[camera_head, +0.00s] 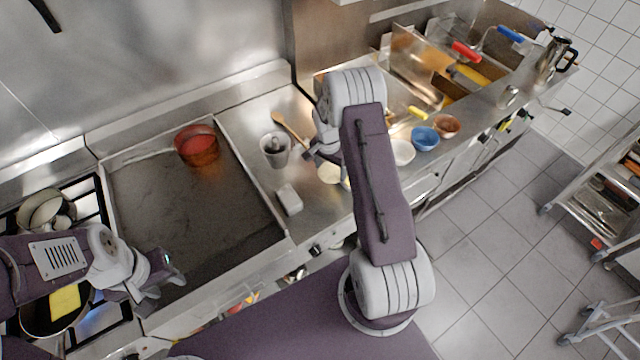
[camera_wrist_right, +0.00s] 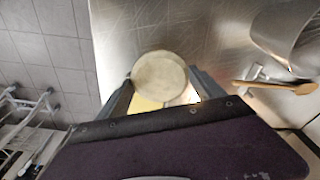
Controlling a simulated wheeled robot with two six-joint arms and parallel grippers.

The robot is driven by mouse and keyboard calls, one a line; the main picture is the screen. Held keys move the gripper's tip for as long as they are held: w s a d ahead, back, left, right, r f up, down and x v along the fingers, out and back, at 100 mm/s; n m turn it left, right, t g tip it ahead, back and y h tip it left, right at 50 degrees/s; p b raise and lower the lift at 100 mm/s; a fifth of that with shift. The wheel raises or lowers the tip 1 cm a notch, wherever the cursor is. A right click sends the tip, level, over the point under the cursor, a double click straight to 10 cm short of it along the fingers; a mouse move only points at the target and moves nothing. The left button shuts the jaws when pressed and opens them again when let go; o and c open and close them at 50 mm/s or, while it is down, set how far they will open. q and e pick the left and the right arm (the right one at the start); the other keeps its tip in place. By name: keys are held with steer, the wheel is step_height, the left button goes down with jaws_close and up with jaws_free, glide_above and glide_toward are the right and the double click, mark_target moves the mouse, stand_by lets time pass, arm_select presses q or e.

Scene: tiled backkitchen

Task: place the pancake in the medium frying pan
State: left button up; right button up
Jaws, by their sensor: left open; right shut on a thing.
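The pancake (camera_wrist_right: 160,76) is a pale round disc between the fingers of my right gripper (camera_wrist_right: 160,92) in the right wrist view. That gripper is shut on it. In the head view the pancake (camera_head: 329,174) shows as a cream patch below my right gripper (camera_head: 322,160), partly hidden by the arm, over the steel counter. A dark frying pan (camera_head: 38,322) sits on the stove at the lower left, partly covered by my left arm, with a flat yellow square (camera_head: 65,301) in it. My left gripper (camera_head: 163,284) is open and empty, right of the pan near the griddle's front edge.
A grey griddle (camera_head: 190,235) with a red pot (camera_head: 197,146) lies between stove and counter. A metal container (camera_head: 275,150), a wooden spoon (camera_head: 291,130) and a pale block (camera_head: 289,199) are on the counter. A blue bowl (camera_head: 425,138) stands right of my arm.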

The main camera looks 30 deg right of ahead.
steer(key=d+r+b, duration=0.1)
steer(key=d+r, duration=0.3)
steer(key=d, duration=0.3)
steer(key=shift+w+b, duration=0.25)
steer(key=shift+b, duration=0.15)
steer(key=shift+d+r, duration=0.1)
